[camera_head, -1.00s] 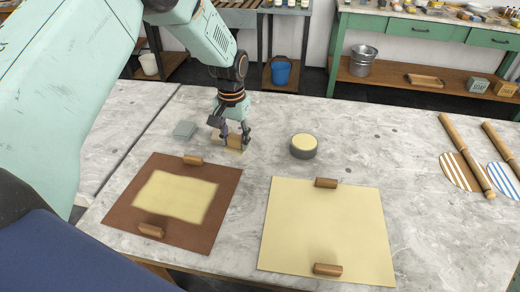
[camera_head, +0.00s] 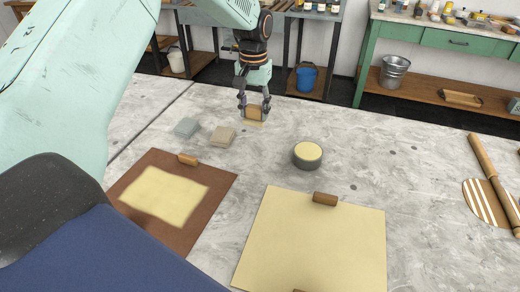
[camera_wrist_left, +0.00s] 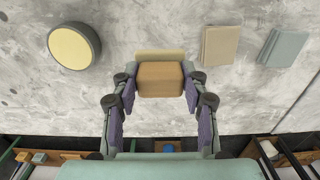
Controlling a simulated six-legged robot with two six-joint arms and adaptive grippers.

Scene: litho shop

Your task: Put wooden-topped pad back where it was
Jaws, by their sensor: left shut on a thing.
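The wooden-topped pad (camera_head: 254,114) is between the fingers of my left gripper (camera_head: 254,106), its brown wooden block upward and a pale yellow part below. In the left wrist view the block (camera_wrist_left: 160,80) sits between both fingers of the left gripper (camera_wrist_left: 160,88), with a yellow edge showing beyond it. It is over the grey stone table, behind and left of the round tin; I cannot tell whether it touches the table. A beige square pad (camera_head: 222,136) and a grey-blue pad (camera_head: 187,126) lie to its left. My right gripper is not in view.
A round dark tin with yellow inside (camera_head: 307,155) stands right of the gripper. A brown board (camera_head: 138,183) and a large yellow sheet (camera_head: 310,240), both with wooden handles, lie in front. A wooden roller (camera_head: 492,180) lies far right. Bare table (camera_head: 400,170) lies between.

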